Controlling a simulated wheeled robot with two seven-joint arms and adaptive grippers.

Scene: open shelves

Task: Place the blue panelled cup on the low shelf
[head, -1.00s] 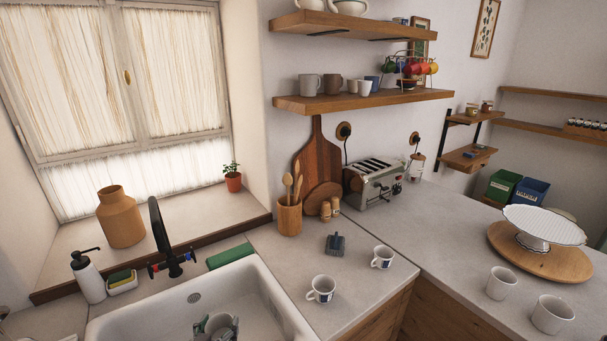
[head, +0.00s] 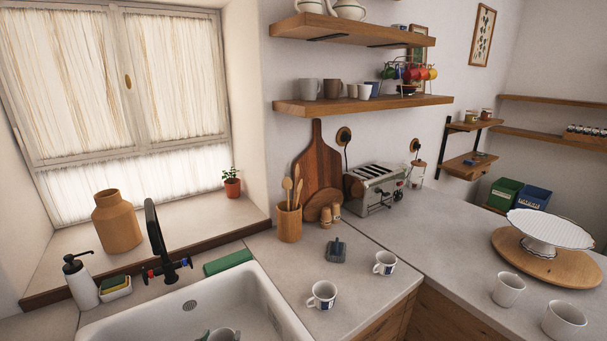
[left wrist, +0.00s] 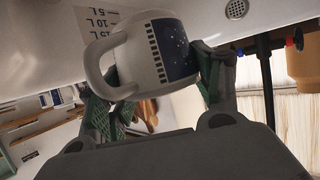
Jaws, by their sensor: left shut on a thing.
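The blue panelled cup (left wrist: 150,52) is white with a dark blue, speckled panel and a row of dark squares. In the left wrist view it is tilted, its handle towards the left. My left gripper (left wrist: 162,88) is shut on it, green-padded fingers on either side of the cup. My right gripper is not in view.
Two white mugs with dark panels (head: 322,295) (head: 384,263) stand on the counter right of the sink (head: 130,325). A black tap (head: 157,240) rises behind it. A toaster (head: 375,187) and cutting board (head: 318,165) stand under the shelf. An upper shelf (head: 355,30) hangs above.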

